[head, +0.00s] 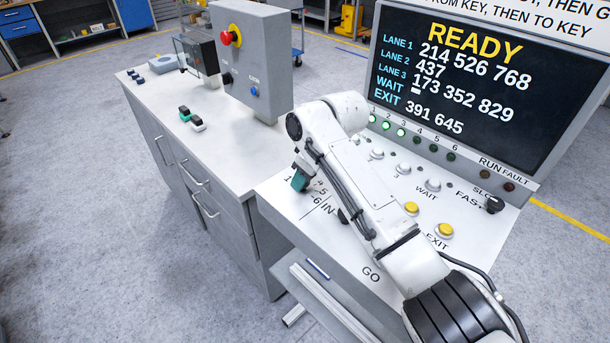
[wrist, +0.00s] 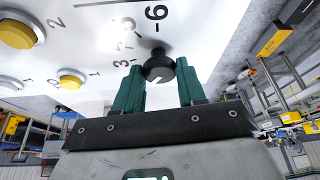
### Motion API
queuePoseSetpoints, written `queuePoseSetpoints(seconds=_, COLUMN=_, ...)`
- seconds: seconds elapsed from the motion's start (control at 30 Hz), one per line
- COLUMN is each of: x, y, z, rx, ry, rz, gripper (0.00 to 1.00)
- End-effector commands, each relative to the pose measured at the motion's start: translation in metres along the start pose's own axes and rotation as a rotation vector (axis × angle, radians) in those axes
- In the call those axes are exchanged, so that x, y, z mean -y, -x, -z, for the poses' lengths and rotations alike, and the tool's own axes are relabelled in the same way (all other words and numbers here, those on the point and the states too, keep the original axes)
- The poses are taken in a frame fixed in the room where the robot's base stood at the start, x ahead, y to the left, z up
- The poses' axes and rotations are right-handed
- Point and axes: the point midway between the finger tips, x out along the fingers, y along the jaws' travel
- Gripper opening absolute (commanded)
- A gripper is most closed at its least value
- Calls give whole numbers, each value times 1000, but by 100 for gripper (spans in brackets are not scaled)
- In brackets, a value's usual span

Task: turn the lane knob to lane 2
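A black knob (wrist: 160,66) with a pale mark on its face stands on the white panel, with numbers such as 3, 5 and 6 printed around it in the wrist view. I cannot tell for sure which number the mark points to. My gripper (wrist: 158,80) has its two teal fingers apart, one on each side of the knob, with narrow gaps showing. In the head view my gripper (head: 300,181) is low over the left end of the panel and hides the knob there.
The sloped panel (head: 372,270) carries yellow buttons (head: 411,208), white buttons and a small black knob (head: 494,205) at right. A screen (head: 475,80) above reads READY. A grey counter (head: 225,155) with a red-button box (head: 250,50) stands at left.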

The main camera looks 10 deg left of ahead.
Motion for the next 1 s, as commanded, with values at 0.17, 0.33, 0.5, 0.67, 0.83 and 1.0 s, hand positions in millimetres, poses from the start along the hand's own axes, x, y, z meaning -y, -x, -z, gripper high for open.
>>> queuePoseSetpoints(seconds=0.17, x=0, y=1, z=1, rx=-1, ry=0, rz=-2, gripper=56)
queuePoseSetpoints(seconds=0.33, x=0, y=1, z=0, rx=-1, ry=0, rz=-1, gripper=64)
queuePoseSetpoints(seconds=0.5, x=0, y=1, z=0, rx=-1, ry=0, rz=-1, gripper=64)
queuePoseSetpoints(seconds=0.67, x=-1, y=14, z=1, rx=-3, ry=1, rz=-2, gripper=64)
queuePoseSetpoints(seconds=0.83, x=-1, y=46, z=1, rx=-5, ry=1, rz=-3, gripper=64)
queuePoseSetpoints(seconds=1.0, x=0, y=77, z=1, rx=-4, ry=1, rz=-3, gripper=64)
